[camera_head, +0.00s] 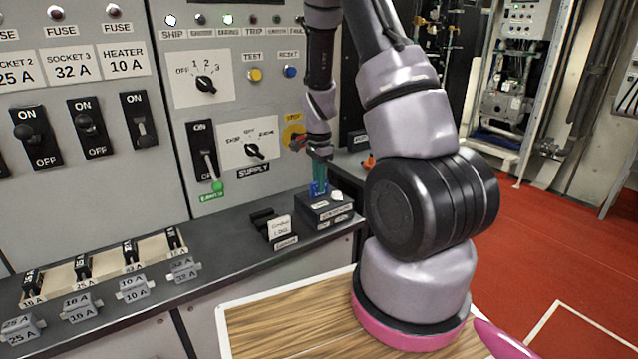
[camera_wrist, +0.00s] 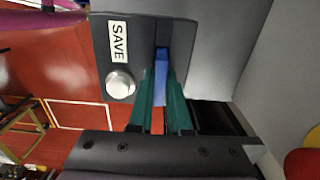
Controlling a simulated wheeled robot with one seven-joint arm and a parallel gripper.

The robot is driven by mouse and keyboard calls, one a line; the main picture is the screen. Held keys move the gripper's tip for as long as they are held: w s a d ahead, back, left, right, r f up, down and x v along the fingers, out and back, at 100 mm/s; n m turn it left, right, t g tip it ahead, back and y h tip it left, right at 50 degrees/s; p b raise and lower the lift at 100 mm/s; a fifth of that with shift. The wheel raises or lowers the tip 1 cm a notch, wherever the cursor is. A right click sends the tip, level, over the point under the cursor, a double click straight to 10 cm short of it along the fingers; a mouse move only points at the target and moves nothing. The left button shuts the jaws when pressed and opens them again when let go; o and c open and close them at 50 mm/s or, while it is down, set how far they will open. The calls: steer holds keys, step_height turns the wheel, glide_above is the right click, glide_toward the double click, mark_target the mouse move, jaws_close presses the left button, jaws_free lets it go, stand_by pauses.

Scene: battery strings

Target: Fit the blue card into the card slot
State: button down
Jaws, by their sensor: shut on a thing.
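My gripper (camera_head: 320,182) is shut on the blue card (camera_head: 314,188) and points down at the dark card box (camera_head: 322,212) on the console ledge. In the wrist view, the teal fingertips (camera_wrist: 161,98) flank the blue card (camera_wrist: 161,72). The card lines up with the dark card slot (camera_wrist: 162,50) in the top of the box, beside the white SAVE label and a round silver button (camera_wrist: 120,84). The card's end is at the slot; I cannot tell how deep it sits. The fingers hide part of the card.
A holder with a white card (camera_head: 279,228) stands left of the box. The grey panel with switches (camera_head: 225,150) rises close behind. Several fuse blocks (camera_head: 78,305) line the ledge at the left. A wooden top (camera_head: 270,330) lies in front; red floor is open at the right.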

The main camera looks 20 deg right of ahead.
steer(key=shift+f, duration=0.1)
steer(key=c, duration=0.9)
jaws_free()
steer(key=shift+o, duration=0.2)
step_height(320, 180, up, 12)
step_height(320, 180, up, 7)
steer(key=n+t, duration=0.1)
steer(key=n, duration=0.1)
glide_above(316, 199)
steer(key=s+a+r+n+t+y, duration=0.1)
steer(key=s+a+r+n+t, duration=0.2)
steer(key=s+r+n, duration=0.2)
steer(key=s+a+r+n+t+y, duration=0.1)
steer(key=s+a+r+n+t, duration=0.2)
steer(key=s+r, duration=0.8)
steer(key=s+n, duration=0.1)
steer(key=s, duration=0.2)
steer(key=shift+s+a+n, duration=0.15)
steer(key=shift+s+n, duration=0.05)
steer(key=shift+n, duration=0.2)
